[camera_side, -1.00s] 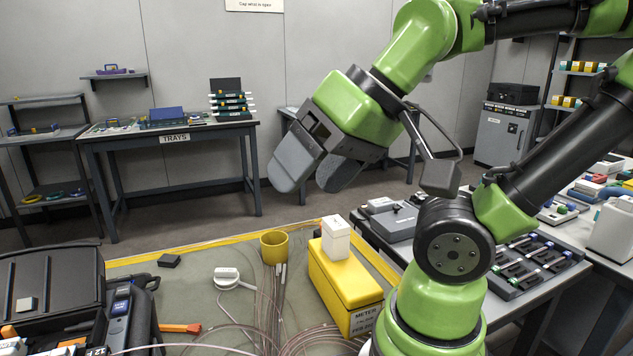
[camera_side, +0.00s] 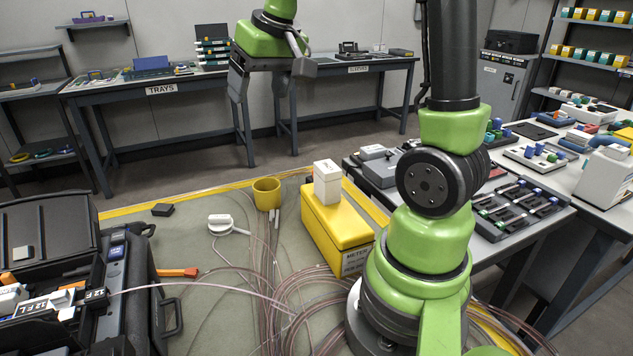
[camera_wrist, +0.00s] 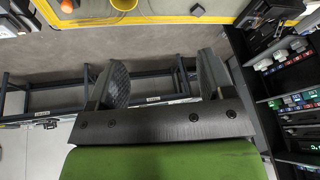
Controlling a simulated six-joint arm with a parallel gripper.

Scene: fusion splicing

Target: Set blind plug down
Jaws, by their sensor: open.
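My gripper (camera_side: 258,90) is open and hangs with its fingers down at the upper middle of the side view, high over the floor side of the mat. In the wrist view its two dark fingers (camera_wrist: 163,78) are spread wide with nothing between them. I cannot pick out a blind plug for certain in either view. A small dark block (camera_side: 162,209) lies on the mat, far below and left of the gripper, but I cannot tell whether it is the plug.
A yellow cup (camera_side: 266,193) and a yellow box (camera_side: 337,235) with a white block (camera_side: 327,184) stand on the mat. A white round piece (camera_side: 222,225) and looping cables (camera_side: 290,300) lie near them. A black case (camera_side: 45,235) is at left. A trays table (camera_side: 160,90) stands behind.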

